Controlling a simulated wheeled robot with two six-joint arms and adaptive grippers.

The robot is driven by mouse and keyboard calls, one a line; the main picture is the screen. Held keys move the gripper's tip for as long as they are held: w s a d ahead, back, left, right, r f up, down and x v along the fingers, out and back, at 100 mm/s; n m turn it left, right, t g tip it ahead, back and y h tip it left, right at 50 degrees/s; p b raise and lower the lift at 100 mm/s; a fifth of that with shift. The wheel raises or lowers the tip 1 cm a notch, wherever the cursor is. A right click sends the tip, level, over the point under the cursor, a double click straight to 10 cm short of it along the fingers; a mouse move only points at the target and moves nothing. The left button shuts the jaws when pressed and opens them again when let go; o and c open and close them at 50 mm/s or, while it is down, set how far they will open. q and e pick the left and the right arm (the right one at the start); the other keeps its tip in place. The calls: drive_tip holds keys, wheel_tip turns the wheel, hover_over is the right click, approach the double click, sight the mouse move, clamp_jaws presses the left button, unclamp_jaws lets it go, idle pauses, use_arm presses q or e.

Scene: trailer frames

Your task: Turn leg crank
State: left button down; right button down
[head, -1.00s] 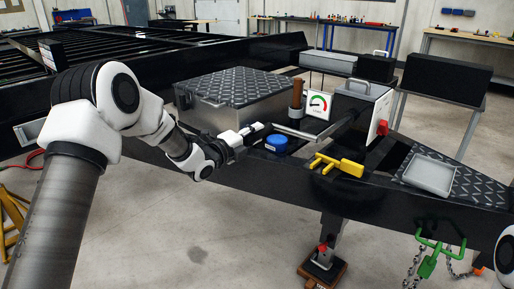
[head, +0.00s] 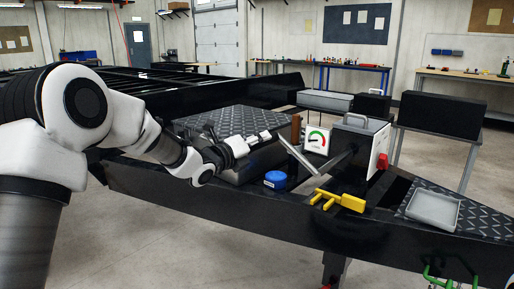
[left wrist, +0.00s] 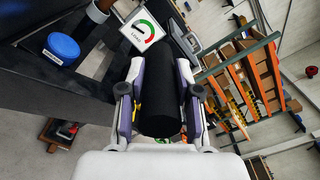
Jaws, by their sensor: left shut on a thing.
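The crank's silver arm (head: 297,156) slants from upper left to lower right in front of the black box with a grey handle (head: 352,148). My left gripper (head: 266,138) is at the upper end of this arm. In the left wrist view, its two fingers are shut around a thick black cylindrical grip (left wrist: 160,100), one on each side. In the head view the grip is mostly hidden. The trailer's leg (head: 335,268) shows only in part at the bottom edge. My right gripper is out of view.
Near the crank are a blue cap (head: 276,179), a brown upright cylinder (head: 296,128), a load gauge (head: 316,140) and a yellow handle (head: 338,201). A grey tray (head: 434,209) lies on the tread plate at right. A tread-plate box (head: 235,120) stands behind my left arm.

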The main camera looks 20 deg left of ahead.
use_arm(q)
drive_tip(key=shift+r, duration=0.1)
drive_tip(key=c, duration=0.8)
unclamp_jaws()
drive_tip(key=shift+d, duration=0.1)
drive_tip(key=v, duration=1.2)
